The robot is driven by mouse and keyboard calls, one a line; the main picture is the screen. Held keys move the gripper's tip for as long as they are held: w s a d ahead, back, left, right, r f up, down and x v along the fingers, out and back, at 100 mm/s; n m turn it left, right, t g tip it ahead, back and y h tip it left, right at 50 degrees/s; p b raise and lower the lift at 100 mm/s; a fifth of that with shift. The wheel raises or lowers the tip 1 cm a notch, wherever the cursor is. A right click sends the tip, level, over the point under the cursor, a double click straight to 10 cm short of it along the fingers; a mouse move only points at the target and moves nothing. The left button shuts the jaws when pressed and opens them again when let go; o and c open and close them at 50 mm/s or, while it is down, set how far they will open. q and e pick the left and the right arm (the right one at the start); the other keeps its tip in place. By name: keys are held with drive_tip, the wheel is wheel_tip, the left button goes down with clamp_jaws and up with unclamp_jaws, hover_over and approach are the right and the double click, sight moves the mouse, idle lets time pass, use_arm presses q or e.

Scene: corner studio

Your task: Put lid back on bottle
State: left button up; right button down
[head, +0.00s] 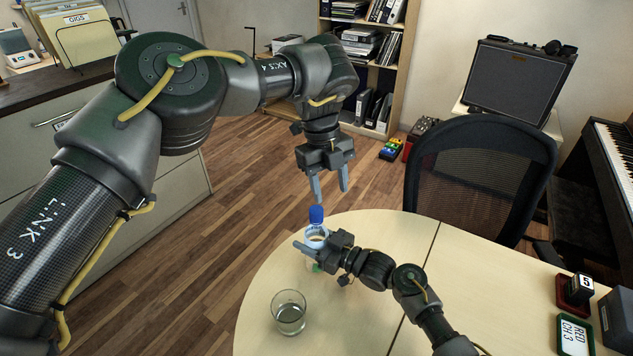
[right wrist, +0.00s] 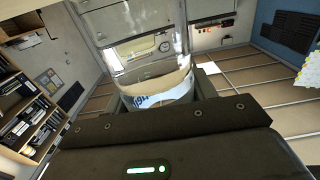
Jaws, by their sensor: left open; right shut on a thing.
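A clear bottle (head: 315,241) with a white and blue label stands upright near the rounded far edge of the table. The blue lid (head: 316,214) shows at the top of the bottle; how firmly it sits there I cannot tell. My right gripper (head: 311,257) is shut on the bottle from the right. In the right wrist view the clear bottle (right wrist: 140,45) is close up between the fingers, with its top out of view. My left gripper (head: 328,195) is open, pointing down just above the lid, and holds nothing.
A drinking glass (head: 289,312) stands on the table (head: 375,320) left of my right arm. A mesh chair (head: 480,175) stands behind the table. A stamp (head: 578,290) and a small green-framed sign (head: 574,335) are at the right. The table's middle is otherwise clear.

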sight(316, 209)
use_arm(q)
drive_tip(key=n, duration=0.3)
drive_tip(key=a+n, duration=0.1)
drive_tip(key=n, duration=0.3)
drive_tip(key=n+y, duration=0.1)
drive_tip(key=n, duration=0.2)
drive_tip(key=shift+w+a+t, duration=0.2)
drive_tip(key=shift+a+t, duration=0.05)
drive_tip(key=shift+t, duration=0.05)
drive_tip(key=n, duration=0.2)
drive_tip(key=a+n, duration=0.1)
drive_tip(key=n, duration=0.1)
drive_tip(key=shift+w+f+n, duration=0.1)
drive_tip(key=shift+w+n, duration=0.1)
drive_tip(key=shift+n, duration=0.2)
drive_tip(key=n, duration=0.4)
drive_tip(key=shift+w+a+n+t+y, duration=0.15)
drive_tip(key=shift+w+n+t+y, duration=0.15)
drive_tip(key=shift+n+t, duration=0.1)
drive_tip(key=shift+s+f, duration=0.1)
drive_tip(key=shift+f, duration=3.9)
